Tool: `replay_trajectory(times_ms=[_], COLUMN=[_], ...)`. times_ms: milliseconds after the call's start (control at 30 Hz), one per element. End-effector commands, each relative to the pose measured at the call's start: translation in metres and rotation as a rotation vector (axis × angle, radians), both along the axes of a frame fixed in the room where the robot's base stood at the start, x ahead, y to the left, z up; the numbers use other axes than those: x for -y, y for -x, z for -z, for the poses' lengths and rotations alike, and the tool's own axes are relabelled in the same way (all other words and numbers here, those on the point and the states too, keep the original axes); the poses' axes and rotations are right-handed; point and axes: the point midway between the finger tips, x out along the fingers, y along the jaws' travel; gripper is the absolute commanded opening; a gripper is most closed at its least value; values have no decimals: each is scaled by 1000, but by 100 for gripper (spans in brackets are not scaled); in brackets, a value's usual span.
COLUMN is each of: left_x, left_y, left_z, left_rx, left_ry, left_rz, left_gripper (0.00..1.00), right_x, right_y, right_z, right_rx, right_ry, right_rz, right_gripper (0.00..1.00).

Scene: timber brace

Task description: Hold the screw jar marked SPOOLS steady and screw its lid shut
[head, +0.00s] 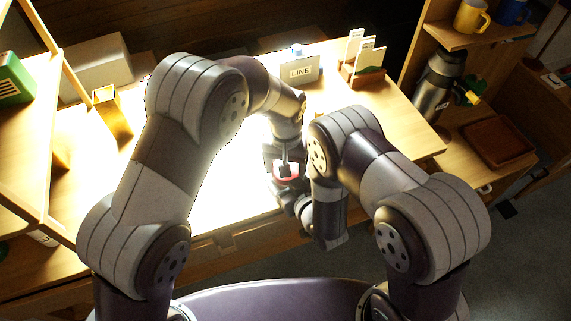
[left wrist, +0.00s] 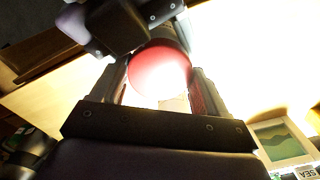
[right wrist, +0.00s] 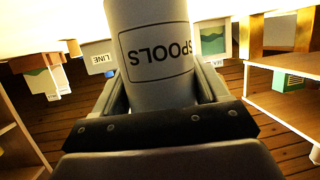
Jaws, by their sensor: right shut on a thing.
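The SPOOLS jar (right wrist: 152,62) is a pale cylinder with a dark-framed label, seen large in the right wrist view. My right gripper (right wrist: 160,95) is shut on its body, one finger on each side. The red lid (left wrist: 160,72) shows in the left wrist view between the fingers of my left gripper (left wrist: 163,88), which look spread apart around it. In the head view only a bit of red (head: 287,178) shows between the two arms; the arms hide most of the jar. How the lid sits on the jar is not clear.
A yellow open container (head: 112,112) stands at left. A dark flask (head: 436,85) and a brown tray (head: 499,141) are at right.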

Motion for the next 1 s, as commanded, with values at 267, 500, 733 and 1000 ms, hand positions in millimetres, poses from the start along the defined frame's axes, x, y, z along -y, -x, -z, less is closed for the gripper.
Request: replay_trajectory(times_ms=[267, 500, 733, 1000], left_x=[0, 1, 0, 0], left_y=[0, 0, 0, 0], left_z=[0, -30, -46, -45], left_rx=[0, 3, 1, 0], left_ry=[0, 2, 0, 0], left_rz=[-2, -2, -2, -3], left_gripper=[98, 98, 98, 100], right_x=[-1, 0, 0, 0], right_y=[-1, -1, 0, 0], right_z=[-1, -1, 0, 0], right_rx=[3, 2, 1, 1], right_ry=[-1, -1, 0, 0], right_rz=[-1, -1, 0, 0], right_gripper=[0, 0, 0, 0])
